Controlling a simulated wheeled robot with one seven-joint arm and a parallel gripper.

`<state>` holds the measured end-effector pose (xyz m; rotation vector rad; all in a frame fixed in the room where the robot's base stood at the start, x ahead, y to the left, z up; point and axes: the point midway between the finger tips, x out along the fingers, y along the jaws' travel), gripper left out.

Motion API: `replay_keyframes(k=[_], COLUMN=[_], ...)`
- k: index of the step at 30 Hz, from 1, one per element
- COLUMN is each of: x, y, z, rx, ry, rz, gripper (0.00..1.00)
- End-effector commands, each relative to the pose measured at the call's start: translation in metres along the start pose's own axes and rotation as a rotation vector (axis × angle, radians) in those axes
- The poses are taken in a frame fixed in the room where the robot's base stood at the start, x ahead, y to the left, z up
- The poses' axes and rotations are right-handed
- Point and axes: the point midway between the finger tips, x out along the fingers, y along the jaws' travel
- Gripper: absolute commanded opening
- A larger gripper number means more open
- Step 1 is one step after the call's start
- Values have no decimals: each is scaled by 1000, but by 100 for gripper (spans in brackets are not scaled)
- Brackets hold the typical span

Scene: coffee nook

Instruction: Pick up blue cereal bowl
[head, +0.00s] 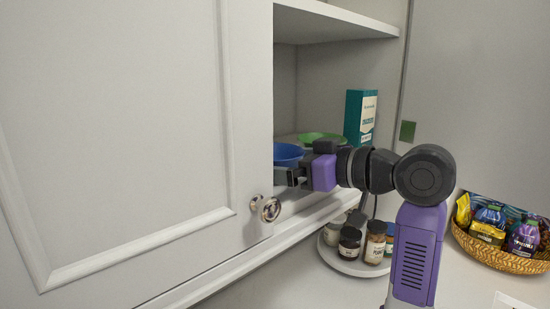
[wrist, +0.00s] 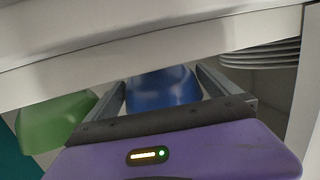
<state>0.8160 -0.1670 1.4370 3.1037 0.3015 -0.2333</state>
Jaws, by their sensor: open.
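The blue cereal bowl (head: 288,153) sits on the cabinet's lower shelf, partly hidden by the cabinet door and my gripper. In the wrist view the blue bowl (wrist: 163,88) shows between the two fingers. My gripper (head: 282,178) reaches into the cabinet from the right, at the bowl's near side. In the wrist view my gripper (wrist: 160,85) is open, with one finger on each side of the bowl. I cannot tell whether the fingers touch it.
The cabinet door (head: 120,140) stands at left. A green bowl (head: 322,138) and a teal box (head: 360,117) are beside the blue bowl. Stacked plates (wrist: 262,54) show in the wrist view. Below are jars (head: 375,242) on a round tray and a snack basket (head: 500,250).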

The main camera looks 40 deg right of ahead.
Motion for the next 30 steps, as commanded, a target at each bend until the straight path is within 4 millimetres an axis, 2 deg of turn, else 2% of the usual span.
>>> replay_keyframes(k=[3, 10, 18, 19, 30], x=[8, 9, 9, 9, 8], y=[0, 0, 0, 0, 0], z=[0, 1, 1, 1, -4], rx=[1, 0, 0, 0, -2], ry=[-1, 0, 0, 0, 3], rz=[0, 1, 1, 1, 1], gripper=[100, 100, 47, 43, 43])
